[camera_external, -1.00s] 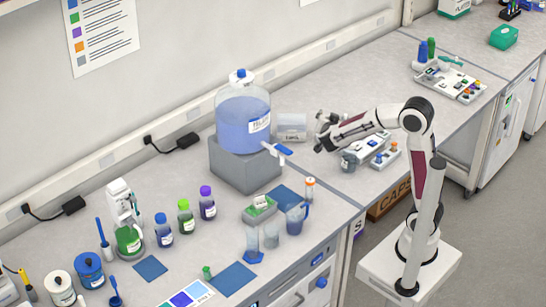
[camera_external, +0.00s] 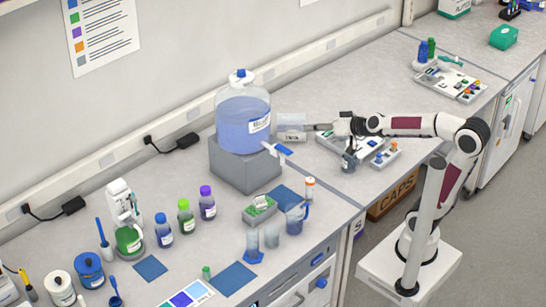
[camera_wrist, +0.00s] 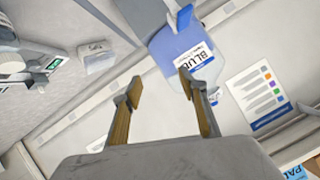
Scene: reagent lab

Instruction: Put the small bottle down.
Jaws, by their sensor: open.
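My gripper (camera_external: 314,126) is open in the external view, pointing left above the back bench near a clear box. In the wrist view its two fingers (camera_wrist: 160,86) stand apart with nothing between them. I cannot tell which bottle is the small bottle. One candidate is a small white bottle with an orange cap (camera_external: 310,188), upright near the bench corner. Bottles with blue (camera_external: 163,231), green (camera_external: 186,217) and purple (camera_external: 207,204) caps stand upright on the front bench, all apart from my gripper.
A large blue carboy (camera_external: 243,130) stands on a grey block (camera_external: 240,170), left of my gripper; it also shows in the wrist view (camera_wrist: 205,72). The clear box (camera_external: 291,122) stands behind.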

